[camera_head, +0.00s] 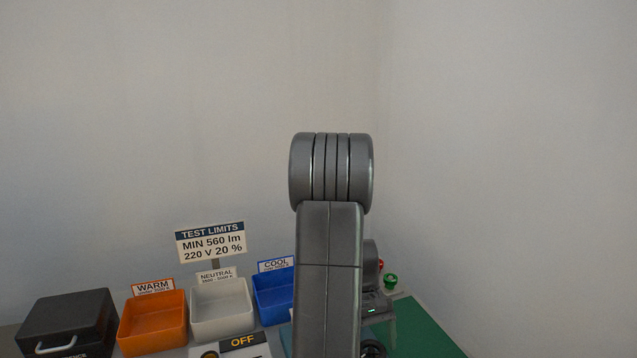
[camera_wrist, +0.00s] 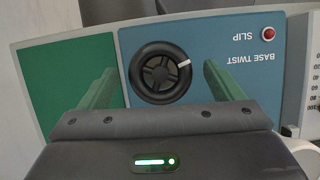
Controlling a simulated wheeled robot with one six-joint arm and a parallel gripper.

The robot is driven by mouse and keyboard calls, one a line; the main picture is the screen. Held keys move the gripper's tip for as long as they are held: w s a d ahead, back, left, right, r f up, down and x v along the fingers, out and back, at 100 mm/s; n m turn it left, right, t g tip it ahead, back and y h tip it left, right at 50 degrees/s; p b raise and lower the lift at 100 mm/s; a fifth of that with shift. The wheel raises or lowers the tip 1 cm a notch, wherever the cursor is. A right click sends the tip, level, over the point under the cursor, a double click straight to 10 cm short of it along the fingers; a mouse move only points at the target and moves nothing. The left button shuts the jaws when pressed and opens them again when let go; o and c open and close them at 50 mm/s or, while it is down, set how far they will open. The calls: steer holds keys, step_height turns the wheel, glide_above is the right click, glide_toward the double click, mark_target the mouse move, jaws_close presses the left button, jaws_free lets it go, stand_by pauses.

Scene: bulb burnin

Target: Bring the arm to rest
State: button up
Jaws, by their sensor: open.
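My gripper (camera_wrist: 158,70) is open and empty in the wrist view. Its two green fingers stand apart, one on each side of a black round dial (camera_wrist: 160,72) on a blue panel marked BASE TWIST (camera_wrist: 225,50). I cannot tell how far above the panel the fingertips are. In the head view my grey arm (camera_head: 329,270) stands upright in the middle. It hides part of the bench, and my fingers are not clear there.
A black case (camera_head: 68,320), an orange WARM bin (camera_head: 153,325), a white NEUTRAL bin (camera_head: 222,310) and a blue COOL bin (camera_head: 273,300) line the bench at left. A TEST LIMITS sign (camera_head: 211,242) stands behind. A green mat (camera_head: 425,335) lies at right, largely clear.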

steer(key=v, duration=1.4)
steer(key=x, duration=1.3)
steer(key=shift+s+f, duration=0.2)
steer(key=shift+f, duration=0.1)
steer(key=shift+f+n, duration=0.3)
steer(key=n+h+b, duration=0.1)
steer(key=n, duration=0.1)
steer(key=n+t+h+b, duration=0.1)
steer(key=n, duration=0.2)
steer(key=shift+a, duration=0.1)
steer(key=n+t+b, duration=0.1)
steer(key=n, duration=0.1)
steer(key=n+t+b, duration=0.1)
steer(key=n, duration=0.2)
steer(key=shift+s+a+h, duration=0.1)
steer(key=shift+s+h, duration=0.1)
steer(key=shift+h, duration=0.2)
steer(key=shift+r+n+t+b, duration=0.2)
steer(key=shift+n+t+b, duration=0.15)
steer(key=shift+n, duration=0.35)
steer(key=p+v, duration=0.1)
steer(key=v, duration=0.7)
steer(key=shift+r, duration=0.15)
